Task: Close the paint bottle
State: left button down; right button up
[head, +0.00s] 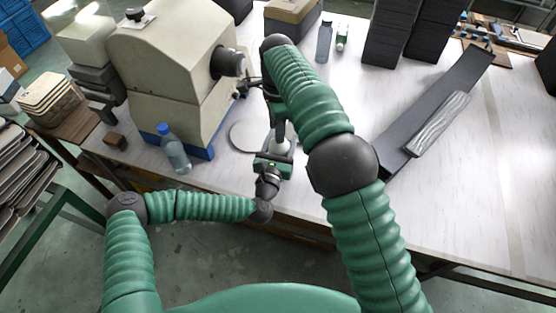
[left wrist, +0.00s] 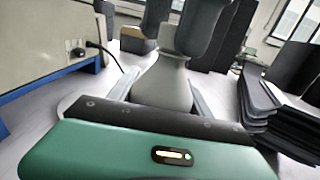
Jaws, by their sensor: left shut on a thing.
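The paint bottle (head: 282,146) is pale grey and stands upright near the table's front edge. It also shows in the left wrist view (left wrist: 163,84), with a wide body narrowing to a neck. My left gripper (head: 274,160) is shut on the bottle's body, one finger on each side. My right gripper (head: 272,112) points down from above at the bottle's top. In the left wrist view, dark grey parts (left wrist: 203,25) stand at and above the neck. The cap cannot be made out, and whether the right fingers are open or shut is hidden.
A large beige machine (head: 170,75) stands left of the bottle. A clear bottle with a blue cap (head: 174,153) stands before it. A pale round disc (head: 246,136) lies beside the paint bottle. Dark stacks (head: 392,35) and a long dark tray (head: 440,105) lie to the right. The right front table is clear.

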jog(key=shift+o, duration=1.1)
jog(key=shift+a, duration=0.1)
jog(key=shift+s+r, duration=0.1)
jog(key=shift+r, duration=2.15)
jog(key=shift+c, duration=0.4)
